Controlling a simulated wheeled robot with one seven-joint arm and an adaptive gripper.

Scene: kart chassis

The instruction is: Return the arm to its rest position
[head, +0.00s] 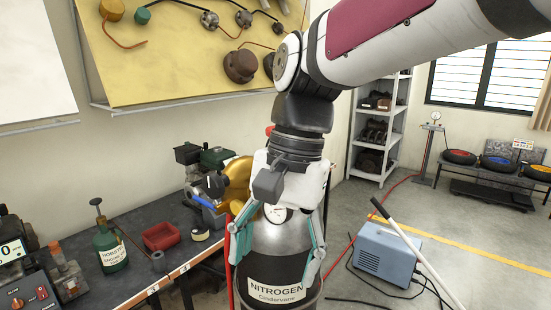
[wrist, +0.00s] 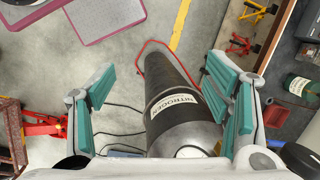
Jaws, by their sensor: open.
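My gripper (head: 277,260) hangs from the arm in the middle of the head view, pointing down. Its two teal-padded fingers are spread wide with nothing between them that they touch. In the wrist view the open fingers (wrist: 165,108) frame a dark nitrogen cylinder (wrist: 172,85), which lies beyond them. In the head view the cylinder (head: 277,292) stands behind the gripper, its labelled lower part visible and its upper part partly hidden by the gripper. The arm comes in from the upper right.
A dark workbench (head: 143,270) on the left holds a green bottle (head: 110,248), a red tray (head: 162,236) and tools. A blue-grey box (head: 383,254) with cables and a white pole stands on the floor at right. A yellow board (head: 190,60) hangs behind. Open floor lies toward the back right.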

